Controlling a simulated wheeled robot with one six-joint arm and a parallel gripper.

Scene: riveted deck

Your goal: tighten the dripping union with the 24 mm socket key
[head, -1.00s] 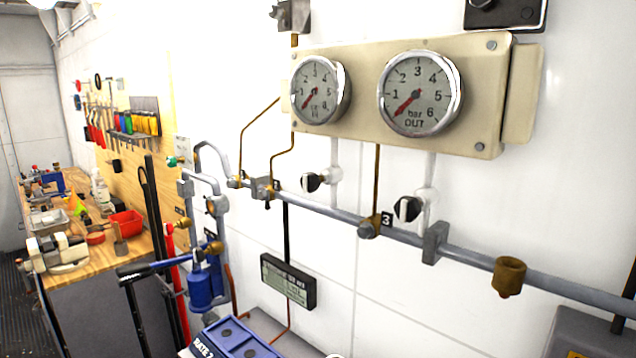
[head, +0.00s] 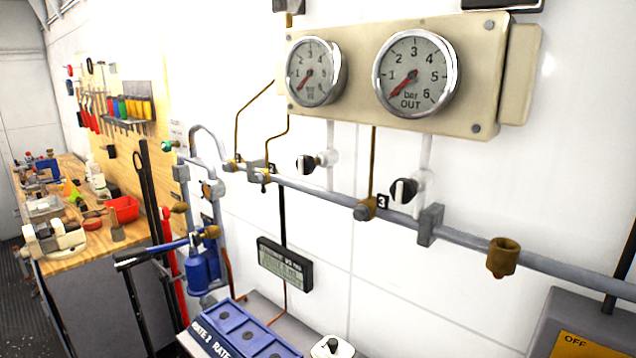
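A grey pipe runs along the white wall in the head view. It carries a brass union (head: 503,257) at the right, a brass-and-grey fitting (head: 368,208) by a tag marked 3, and smaller brass fittings (head: 265,178) farther left. No drip can be made out on any of them, so I cannot tell which one leaks. No socket key can be identified; the hand tools (head: 88,108) on the far pegboard are too small to tell apart. My gripper is not in view.
Two dial gauges (head: 417,74) sit on a cream panel (head: 487,75) above the pipe. Black valve knobs (head: 403,191) stick out below. A blue box (head: 237,330), a grey box with a yellow OFF label (head: 588,346) and a small display (head: 285,265) are low. A cluttered workbench (head: 75,242) stands far left.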

